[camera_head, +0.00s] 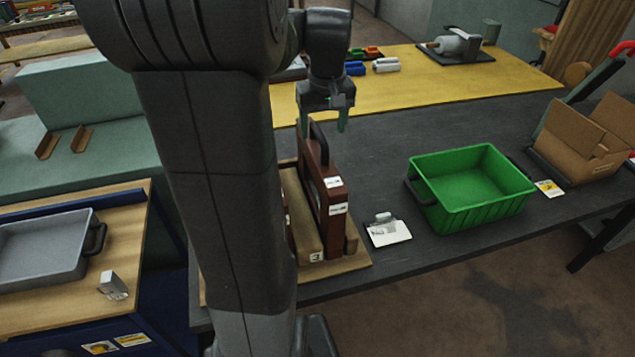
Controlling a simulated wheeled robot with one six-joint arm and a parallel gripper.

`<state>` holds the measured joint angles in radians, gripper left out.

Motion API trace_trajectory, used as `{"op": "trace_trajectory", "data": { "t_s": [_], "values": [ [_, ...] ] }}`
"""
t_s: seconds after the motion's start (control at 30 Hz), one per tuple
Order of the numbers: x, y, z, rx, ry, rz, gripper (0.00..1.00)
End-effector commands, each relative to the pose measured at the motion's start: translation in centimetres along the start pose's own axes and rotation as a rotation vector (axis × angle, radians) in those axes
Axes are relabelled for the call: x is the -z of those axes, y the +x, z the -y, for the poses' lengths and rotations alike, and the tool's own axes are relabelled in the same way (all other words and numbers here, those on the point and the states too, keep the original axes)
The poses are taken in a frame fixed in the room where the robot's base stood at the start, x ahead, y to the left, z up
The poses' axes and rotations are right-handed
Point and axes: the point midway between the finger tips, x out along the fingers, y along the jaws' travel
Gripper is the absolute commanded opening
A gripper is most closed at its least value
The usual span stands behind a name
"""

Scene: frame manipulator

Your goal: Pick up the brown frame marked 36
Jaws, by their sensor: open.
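A brown frame (323,190) stands upright on the dark table, with white labels on its near edge. The print on the labels is too small to read, so I cannot tell whether it says 36. A black handle (318,140) sits on its top. It stands in a tan wooden holder (345,264) with a light block on each side. My gripper (325,127) is open and points down at the frame's top, near the handle. I cannot tell whether the fingers touch it. My arm hides the left part of the holder.
A green crate (470,185) stands to the right on the dark table (390,140), with an open cardboard box (590,135) beyond it. A white card holder (388,231) lies between holder and crate. A grey tray (45,250) is at left. The table behind the crate is clear.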

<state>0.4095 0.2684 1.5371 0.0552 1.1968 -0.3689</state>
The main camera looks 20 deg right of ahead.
Motion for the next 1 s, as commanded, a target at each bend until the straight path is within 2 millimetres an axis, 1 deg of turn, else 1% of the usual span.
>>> {"op": "trace_trajectory", "data": {
  "t_s": [0.03,0.1,0.27,0.33,0.5,0.6,0.7,0.9,0.93,1.0],
  "values": [
    [0.0,0.9,0.0,0.001,0.000,0.003,0.65],
    [0.0,1.7,0.0,0.001,0.000,0.002,0.65],
    [0.0,2.7,0.1,0.000,0.000,0.000,0.65],
    [0.0,3.3,0.2,0.001,-0.001,0.003,0.65],
    [-0.1,5.9,0.6,0.002,-0.001,0.004,0.65],
    [-0.1,7.1,0.6,0.001,0.000,0.002,0.65],
    [0.0,7.7,0.6,0.000,0.000,0.000,0.65],
    [0.0,7.7,0.6,0.000,0.000,-0.001,0.65],
    [0.0,7.7,0.5,0.000,0.000,-0.001,0.62],
    [0.0,7.7,0.5,0.000,0.000,-0.001,0.48]
  ]
}}
